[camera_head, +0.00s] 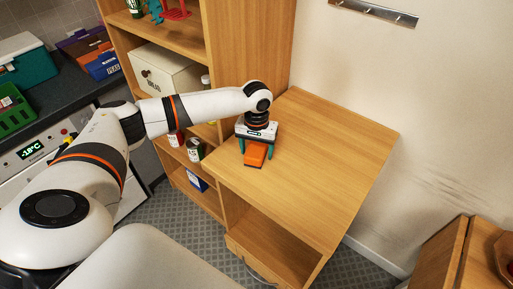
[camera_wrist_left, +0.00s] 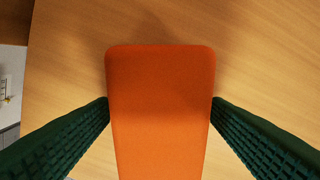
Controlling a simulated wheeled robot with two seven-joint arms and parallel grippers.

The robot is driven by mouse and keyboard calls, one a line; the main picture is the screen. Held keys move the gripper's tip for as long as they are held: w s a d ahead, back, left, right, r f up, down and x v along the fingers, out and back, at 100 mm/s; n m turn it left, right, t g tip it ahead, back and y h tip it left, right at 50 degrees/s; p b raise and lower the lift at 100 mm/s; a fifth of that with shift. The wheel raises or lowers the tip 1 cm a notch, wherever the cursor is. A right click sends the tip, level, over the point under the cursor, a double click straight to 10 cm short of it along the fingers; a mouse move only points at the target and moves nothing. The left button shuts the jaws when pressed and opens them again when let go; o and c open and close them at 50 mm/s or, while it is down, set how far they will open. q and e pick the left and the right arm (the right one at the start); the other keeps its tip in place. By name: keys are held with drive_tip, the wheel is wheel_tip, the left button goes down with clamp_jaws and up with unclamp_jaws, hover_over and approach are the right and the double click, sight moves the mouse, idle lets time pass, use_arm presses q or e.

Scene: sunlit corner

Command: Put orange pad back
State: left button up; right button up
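The orange pad (camera_head: 254,157) is at the left part of the wooden cabinet top (camera_head: 320,150). My left gripper (camera_head: 257,149) points down over it, with one green finger on each side. In the left wrist view, the orange pad (camera_wrist_left: 160,110) fills the space between the fingers of my left gripper (camera_wrist_left: 160,101). Both fingertips meet its sides, so the gripper is shut on it. A soft shadow lies beside the pad's far end; I cannot tell whether the pad touches the wood. My right gripper is not in view.
A tall wooden shelf (camera_head: 238,45) stands behind my left arm, with a white bread box (camera_head: 166,78) in it. Cans (camera_head: 195,149) stand on a lower shelf. The rest of the cabinet top is clear. A metal hook rail (camera_head: 374,11) hangs on the wall.

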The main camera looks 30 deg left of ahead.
sight(256, 147)
use_arm(q)
wheel_tip(256, 147, up, 12)
drive_tip(key=b, duration=0.2)
drive_tip(key=shift+r, duration=0.15)
idle(0.8)
